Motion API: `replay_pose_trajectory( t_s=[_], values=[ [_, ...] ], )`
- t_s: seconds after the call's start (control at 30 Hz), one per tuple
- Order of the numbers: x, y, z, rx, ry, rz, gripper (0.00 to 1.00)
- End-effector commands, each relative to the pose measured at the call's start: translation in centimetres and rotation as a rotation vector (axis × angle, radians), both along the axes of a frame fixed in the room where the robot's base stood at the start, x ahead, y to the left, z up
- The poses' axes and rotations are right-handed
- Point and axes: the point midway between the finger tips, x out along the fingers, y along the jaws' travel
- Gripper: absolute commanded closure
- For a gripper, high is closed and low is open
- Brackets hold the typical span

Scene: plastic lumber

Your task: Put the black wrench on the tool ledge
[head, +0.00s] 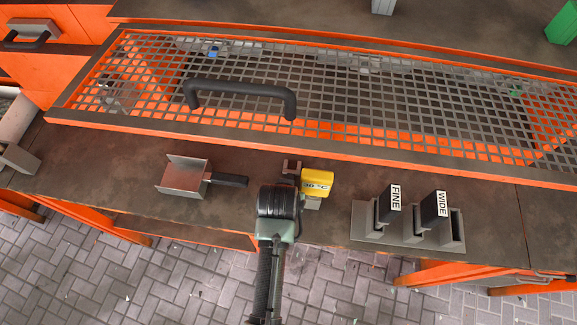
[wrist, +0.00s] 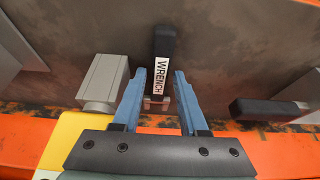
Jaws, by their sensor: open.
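The black wrench (wrist: 164,45) has a dark handle with a white WRENCH label and lies over the dark bench top. In the wrist view it shows between the two blue fingers of my open gripper (wrist: 160,72), with a gap on each side. In the head view its forked metal end (head: 291,167) sticks out past my gripper (head: 279,198); its handle is hidden under the gripper. Whether the fingers are level with the handle I cannot tell. No surface is marked as the tool ledge; I cannot tell which one it is.
A grey rack (head: 368,232) with FINE and WIDE tools stands right. A mesh cover (head: 400,112) lies behind.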

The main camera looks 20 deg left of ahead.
Motion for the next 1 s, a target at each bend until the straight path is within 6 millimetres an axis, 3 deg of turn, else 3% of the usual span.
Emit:
replay_pose_trajectory(
  t_s=[0.13, 0.37, 1.0],
  values=[
    [0.01, 0.0, 0.04, 0.0, -0.001, 0.0, 0.57],
    [0.0, 0.0, 0.05, 0.0, -0.001, 0.0, 0.99],
    [-0.19, -0.07, 0.52, 0.001, -0.002, 0.0, 1.0]
  ],
)
